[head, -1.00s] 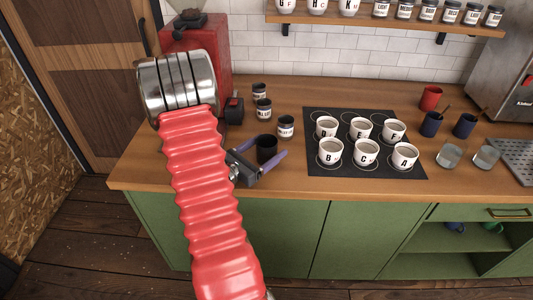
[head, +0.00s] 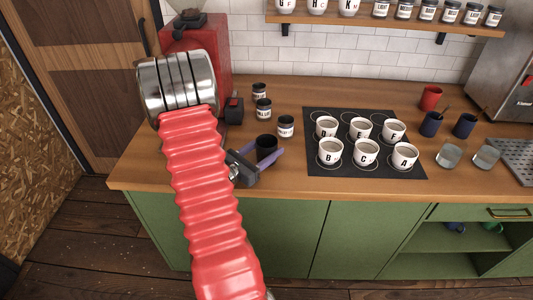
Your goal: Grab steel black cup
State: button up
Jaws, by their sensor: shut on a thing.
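The black cup (head: 266,144) stands upright on the wooden counter, left of the dark mat. My gripper (head: 267,153) comes from the lower left, and its purple fingers are shut on the cup, one on each side. The near finger crosses in front of the cup and hides its lower part. Whether the cup's base touches the counter is hard to see.
Labelled jars (head: 286,126) stand just behind the cup. A dark mat (head: 318,115) with several lettered white cups lies to the right. A red machine (head: 200,50) stands at the back left.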

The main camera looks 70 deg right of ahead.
jog(key=shift+r, duration=0.15)
notch_tip(320, 180, up, 10)
dwell(0.8)
dwell(0.5)
